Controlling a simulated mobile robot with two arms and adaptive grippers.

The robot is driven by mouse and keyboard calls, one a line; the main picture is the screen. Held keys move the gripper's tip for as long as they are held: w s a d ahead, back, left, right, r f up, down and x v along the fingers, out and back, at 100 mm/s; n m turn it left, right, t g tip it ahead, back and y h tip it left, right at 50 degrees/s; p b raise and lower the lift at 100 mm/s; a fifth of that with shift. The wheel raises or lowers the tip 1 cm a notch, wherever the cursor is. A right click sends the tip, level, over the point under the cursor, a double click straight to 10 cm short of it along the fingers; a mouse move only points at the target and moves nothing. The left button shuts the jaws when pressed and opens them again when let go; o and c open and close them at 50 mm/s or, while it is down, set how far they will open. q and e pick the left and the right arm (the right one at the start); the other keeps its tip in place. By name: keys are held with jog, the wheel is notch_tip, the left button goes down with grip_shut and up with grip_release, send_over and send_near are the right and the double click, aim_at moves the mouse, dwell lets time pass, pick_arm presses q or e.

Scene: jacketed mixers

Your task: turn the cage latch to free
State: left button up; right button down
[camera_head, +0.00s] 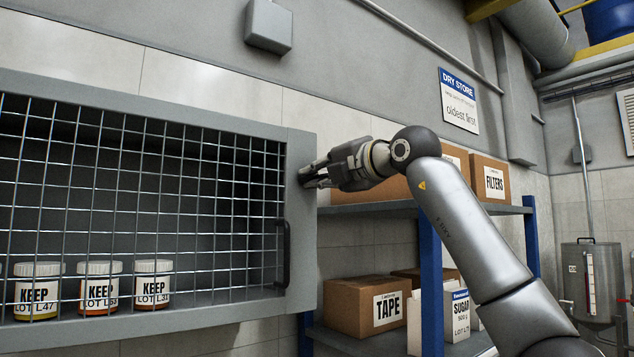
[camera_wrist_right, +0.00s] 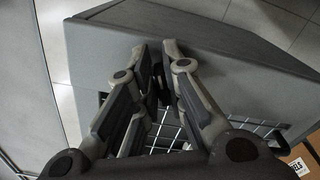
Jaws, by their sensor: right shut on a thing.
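The cage (camera_head: 300,250) is a grey wall cabinet with a wire mesh front and a dark upright handle (camera_head: 284,255) near its right edge. My right gripper (camera_head: 307,177) is at the upper right of the cage's frame, shut on the cage latch. The latch is mostly hidden by the fingers in the head view. In the right wrist view a small dark part, which looks like the latch (camera_wrist_right: 161,84), shows between the fingers of the gripper (camera_wrist_right: 157,52). How far the latch is turned cannot be told. My left gripper is not in view.
Several jars marked KEEP (camera_head: 153,284) stand inside the cage behind the mesh. To the right, a blue-posted shelf (camera_head: 430,285) holds cardboard boxes (camera_head: 365,306), close below and behind my right arm. A metal vessel (camera_head: 592,280) stands at the far right.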

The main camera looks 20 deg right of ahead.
jog(key=m, duration=0.1)
jog(key=m+b, duration=0.1)
jog(key=m, duration=0.1)
jog(key=m+b, duration=0.1)
jog(key=shift+d+f+m, duration=0.1)
jog(key=shift+f+m, duration=0.2)
jog(key=shift+m, duration=0.1)
dwell(0.5)
jog(key=c, duration=1.5)
grip_release()
jog(key=shift+s, duration=0.1)
jog(key=v, duration=1.1)
jog(key=shift+s+d, duration=0.2)
jog(key=shift+s, duration=0.15)
